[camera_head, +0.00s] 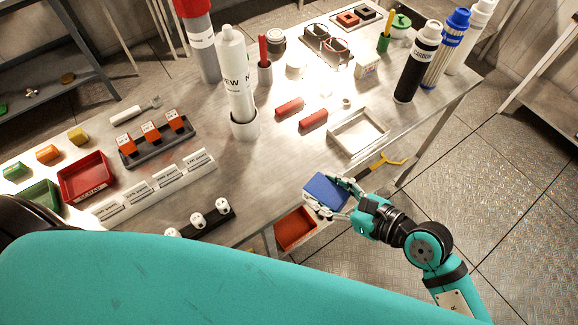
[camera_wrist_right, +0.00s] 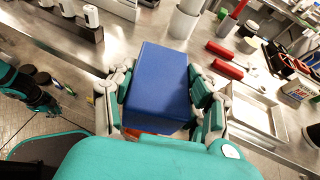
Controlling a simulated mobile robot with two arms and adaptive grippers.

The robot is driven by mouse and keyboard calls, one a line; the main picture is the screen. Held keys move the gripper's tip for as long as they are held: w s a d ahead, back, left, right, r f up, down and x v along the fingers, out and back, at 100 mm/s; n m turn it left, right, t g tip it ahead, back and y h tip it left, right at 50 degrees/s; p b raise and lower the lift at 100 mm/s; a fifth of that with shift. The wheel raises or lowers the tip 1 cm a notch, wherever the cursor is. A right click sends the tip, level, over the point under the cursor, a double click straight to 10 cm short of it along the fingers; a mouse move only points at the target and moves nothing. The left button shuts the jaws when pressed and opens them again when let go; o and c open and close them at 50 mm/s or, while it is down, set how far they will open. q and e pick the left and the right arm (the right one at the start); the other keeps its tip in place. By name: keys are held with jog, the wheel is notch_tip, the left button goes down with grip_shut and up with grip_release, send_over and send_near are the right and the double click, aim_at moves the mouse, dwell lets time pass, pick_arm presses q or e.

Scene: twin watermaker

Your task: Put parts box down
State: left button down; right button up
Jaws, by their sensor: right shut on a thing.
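A blue box (camera_head: 326,192), which I take to be the parts box, is held at the front edge of the metal table. It also shows large in the right wrist view (camera_wrist_right: 158,85). My right gripper (camera_head: 340,192) is shut on it, with fingers along both of its sides. The box looks slightly tilted in the head view, and I cannot tell whether it touches anything below. My left gripper does not show in the head view. A teal and black arm at the left of the right wrist view looks like mine, but its fingers are unclear.
A red-orange tray (camera_head: 295,229) sits below the table's front edge, beside the box. An empty white tray (camera_head: 358,133) lies on the table behind. A yellow-handled tool (camera_head: 388,163) is at the edge. Bare tabletop (camera_head: 270,170) lies left of the box.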

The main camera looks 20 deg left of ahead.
jog(key=s+a+f+n+g, duration=0.2)
jog(key=s+a, duration=0.4)
jog(key=a, duration=0.2)
jog(key=p, duration=0.1)
send_over(288, 170)
jog(key=shift+s+f+y, duration=0.25)
jog(key=shift+f+y, duration=0.15)
jog(key=shift+f, duration=0.35)
jog(key=shift+w+f, duration=0.2)
jog(key=shift+f, duration=1.6)
jog(key=o, duration=1.2)
jog(key=shift+f, duration=0.1)
jog(key=shift+o, duration=0.2)
